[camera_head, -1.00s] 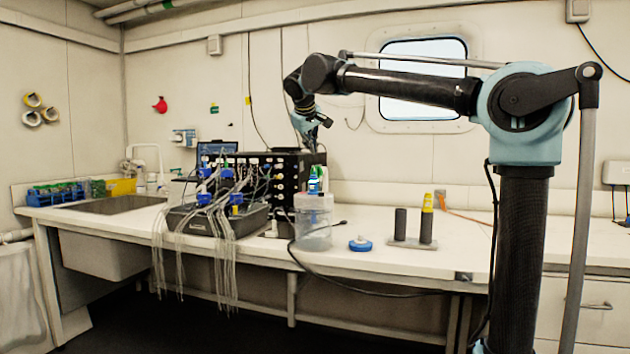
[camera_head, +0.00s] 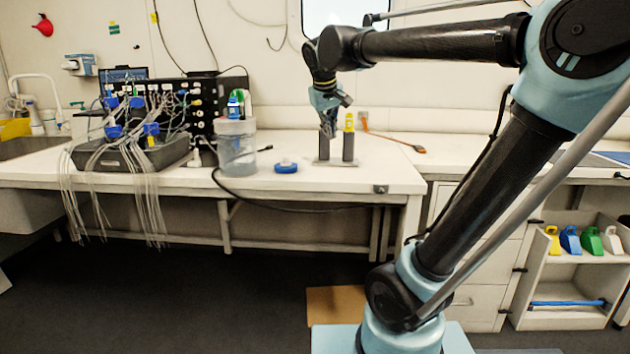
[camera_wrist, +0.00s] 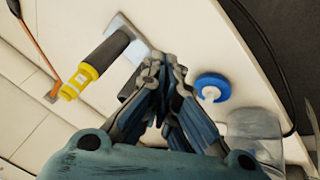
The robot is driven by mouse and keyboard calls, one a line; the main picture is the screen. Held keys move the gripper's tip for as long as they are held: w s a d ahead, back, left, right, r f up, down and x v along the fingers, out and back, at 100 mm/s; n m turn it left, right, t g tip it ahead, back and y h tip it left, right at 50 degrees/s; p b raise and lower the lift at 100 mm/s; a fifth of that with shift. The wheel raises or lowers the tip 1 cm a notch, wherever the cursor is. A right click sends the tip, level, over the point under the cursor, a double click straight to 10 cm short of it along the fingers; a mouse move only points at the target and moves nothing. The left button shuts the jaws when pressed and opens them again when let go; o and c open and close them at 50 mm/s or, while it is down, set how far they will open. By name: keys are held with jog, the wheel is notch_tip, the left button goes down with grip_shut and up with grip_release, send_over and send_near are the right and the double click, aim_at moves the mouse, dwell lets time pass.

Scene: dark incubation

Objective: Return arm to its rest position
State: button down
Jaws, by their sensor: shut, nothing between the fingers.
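My arm (camera_head: 440,45) reaches out to the left over the bench, with its forearm nearly level. My gripper (camera_head: 327,134) hangs from its end, pointing down, near the stand with two dark cylinders. It looks shut and empty in the wrist view (camera_wrist: 165,62), where its fingers come together. One cylinder has a yellow top (camera_head: 349,122) and stands upright at the right of the stand. The other dark cylinder (camera_head: 324,147) is partly hidden behind my gripper. Whether the fingers touch it, I cannot tell.
A clear jar (camera_head: 237,155) and a blue round cap (camera_head: 286,167) are left of my gripper. A black instrument box with tubing (camera_head: 140,148) stands further left. An orange-handled tool (camera_head: 395,138) lies behind to the right. The bench front (camera_head: 330,184) is clear.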

jog(key=s+d+f+m+g, duration=0.1)
jog(key=s+d+f, duration=0.4)
jog(key=s+f, duration=0.3)
jog(key=s+d+f+m+g, duration=0.1)
jog(key=s+d+f+m, duration=0.1)
jog(key=s+d+f, duration=0.3)
jog(key=s+d+f+m+g+y, duration=0.1)
jog(key=s+d+f, duration=0.4)
jog(key=s+f, duration=0.6)
notch_tip(320, 180, down, 6)
jog(key=shift+f+m, duration=0.1)
jog(key=shift+m, duration=0.5)
